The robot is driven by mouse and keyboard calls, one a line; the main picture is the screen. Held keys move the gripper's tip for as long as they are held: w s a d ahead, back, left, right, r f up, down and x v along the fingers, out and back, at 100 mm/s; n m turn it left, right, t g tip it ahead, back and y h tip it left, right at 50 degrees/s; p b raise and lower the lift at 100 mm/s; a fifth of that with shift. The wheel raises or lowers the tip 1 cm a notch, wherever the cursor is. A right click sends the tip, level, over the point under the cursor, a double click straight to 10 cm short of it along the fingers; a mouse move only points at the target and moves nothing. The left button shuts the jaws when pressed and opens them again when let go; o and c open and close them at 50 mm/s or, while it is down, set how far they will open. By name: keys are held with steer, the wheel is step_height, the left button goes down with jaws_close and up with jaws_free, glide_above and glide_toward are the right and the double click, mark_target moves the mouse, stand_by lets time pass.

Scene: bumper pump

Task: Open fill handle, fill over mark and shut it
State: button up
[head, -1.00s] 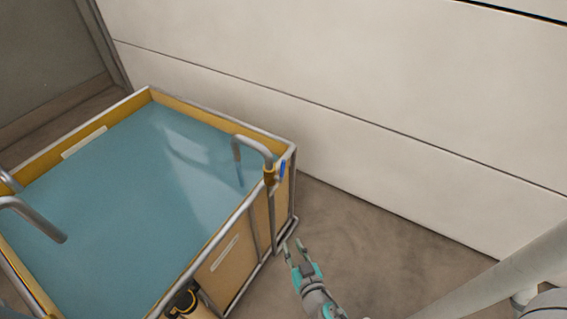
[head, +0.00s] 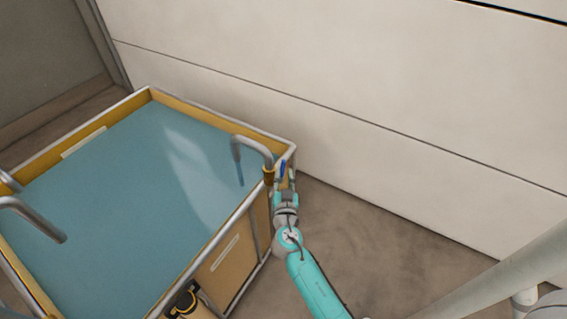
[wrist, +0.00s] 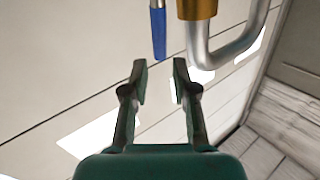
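The blue fill handle (head: 283,171) sits on a brass valve (head: 269,175) at the tank's right corner. A bent grey spout (head: 253,143) curves from the valve over the blue-green water (head: 125,205). A darker streak lies under the spout; I cannot tell if it is flow or reflection. My gripper (head: 285,184) is beside the valve, outside the tank. In the wrist view my gripper (wrist: 159,73) is open and empty. The handle (wrist: 159,33) hangs just beyond the gap between its fingertips. A pale strip (head: 84,141) shows on the left inner wall, above the water.
The yellow tank has a grey metal frame (head: 218,232). Two more bent pipes (head: 32,218) reach over its left side. A pale panelled wall (head: 400,110) stands behind. Bare brown floor (head: 370,235) lies right of the tank.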

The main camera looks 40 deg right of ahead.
mark_target(284, 165)
steer(key=x, duration=0.6)
jaws_close()
